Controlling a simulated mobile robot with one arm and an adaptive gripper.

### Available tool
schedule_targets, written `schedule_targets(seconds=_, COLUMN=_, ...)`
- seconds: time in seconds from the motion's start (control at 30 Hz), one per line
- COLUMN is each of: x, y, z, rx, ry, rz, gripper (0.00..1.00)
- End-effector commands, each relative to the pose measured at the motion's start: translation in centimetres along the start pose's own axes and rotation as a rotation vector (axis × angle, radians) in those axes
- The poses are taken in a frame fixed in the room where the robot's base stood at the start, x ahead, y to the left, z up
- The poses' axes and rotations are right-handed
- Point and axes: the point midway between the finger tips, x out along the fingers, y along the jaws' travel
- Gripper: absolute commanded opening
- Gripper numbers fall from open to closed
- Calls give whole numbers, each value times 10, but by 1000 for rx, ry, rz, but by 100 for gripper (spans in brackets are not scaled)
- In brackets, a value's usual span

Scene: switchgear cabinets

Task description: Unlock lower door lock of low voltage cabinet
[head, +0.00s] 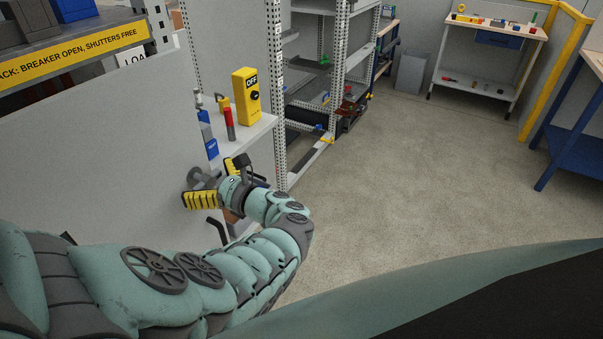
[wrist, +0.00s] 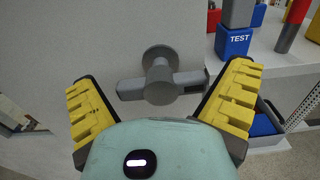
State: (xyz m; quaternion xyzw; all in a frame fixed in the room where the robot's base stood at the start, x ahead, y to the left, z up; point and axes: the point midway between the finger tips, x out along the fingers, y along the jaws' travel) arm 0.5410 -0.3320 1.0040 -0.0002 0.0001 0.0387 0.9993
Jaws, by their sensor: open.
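The lower door lock (wrist: 160,85) is a grey handle with a round hub and a horizontal bar on the pale cabinet door (wrist: 100,35). In the head view the lock (head: 197,177) shows partly, with my gripper in front of it. My gripper (wrist: 163,100) is open, with one yellow ribbed finger on each side of the handle. The fingers look apart from the bar, but the exact gap in depth is hard to judge. In the head view my gripper (head: 213,182) is at the door's right edge. The handle's far side is hidden.
A shelf (wrist: 285,75) right of the door holds a blue TEST block (wrist: 234,40) and a red cylinder (wrist: 293,25). A yellow OFF box (head: 246,97) stands there too. A dark lever (head: 217,230) hangs below my gripper. Open floor (head: 400,170) lies to the right.

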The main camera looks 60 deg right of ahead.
Motion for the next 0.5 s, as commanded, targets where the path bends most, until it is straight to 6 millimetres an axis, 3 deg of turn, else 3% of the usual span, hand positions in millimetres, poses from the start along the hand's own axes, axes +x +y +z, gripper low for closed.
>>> schedule_targets(seconds=0.17, x=0, y=0, z=0, rx=0, ry=0, rz=2, gripper=99)
schedule_targets(seconds=0.5, x=0, y=0, z=0, rx=0, ry=0, rz=2, gripper=64)
